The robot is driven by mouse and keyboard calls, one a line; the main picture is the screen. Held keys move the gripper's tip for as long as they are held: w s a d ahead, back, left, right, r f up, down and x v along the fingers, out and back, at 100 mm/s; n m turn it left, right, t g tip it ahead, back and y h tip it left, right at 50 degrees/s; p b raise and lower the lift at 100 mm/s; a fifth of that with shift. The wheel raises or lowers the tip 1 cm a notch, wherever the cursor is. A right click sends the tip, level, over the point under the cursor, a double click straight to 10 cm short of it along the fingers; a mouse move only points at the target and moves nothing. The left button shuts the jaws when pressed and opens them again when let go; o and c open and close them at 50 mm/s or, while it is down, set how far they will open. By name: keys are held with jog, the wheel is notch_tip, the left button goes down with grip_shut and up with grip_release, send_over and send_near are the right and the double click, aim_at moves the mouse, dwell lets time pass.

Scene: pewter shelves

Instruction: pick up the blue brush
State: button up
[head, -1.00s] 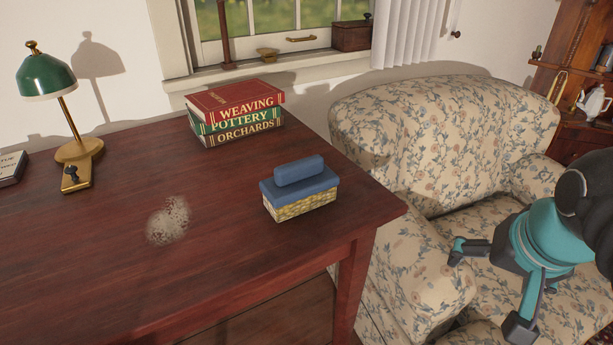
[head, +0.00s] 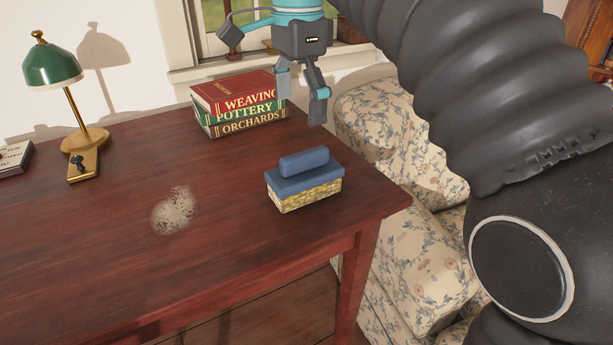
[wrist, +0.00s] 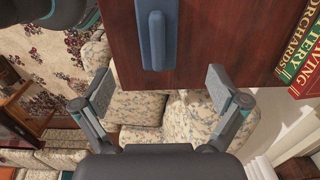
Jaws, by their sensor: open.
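The blue brush (head: 304,182) sits on the dark red wooden table near its right end. It has a blue handle, a blue block and pale yellow bristles facing down. In the wrist view its blue top (wrist: 154,40) shows at the upper middle, beyond the fingertips. My gripper (head: 301,106) is above and behind the brush, pointing down, apart from it. Its two fingers are spread and empty; in the wrist view the open gripper (wrist: 160,92) has the sofa seen between its fingers.
Several stacked books (head: 240,105) stand behind the brush, left of my gripper. A green desk lamp (head: 52,65) is at the back left. A pale dusty patch (head: 174,212) lies on the table (head: 100,240) left of the brush. A floral sofa (head: 425,255) stands to the right.

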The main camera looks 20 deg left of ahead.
aim_at(299, 153)
notch_tip(299, 153, down, 8)
jog(key=shift+f+b, duration=0.1)
jog(key=shift+b, duration=1)
jog(key=shift+w+d+f+b, duration=0.1)
jog(key=shift+d+f+b, duration=0.1)
jog(key=shift+f, duration=0.7)
jog(key=shift+w+d+f+b, duration=0.1)
jog(key=shift+f+b, duration=0.05)
jog(key=shift+f, duration=0.75)
jog(key=shift+d+f+b, duration=0.1)
jog(key=shift+f+b, duration=0.1)
jog(key=shift+f, duration=0.7)
jog(key=c, duration=1.3)
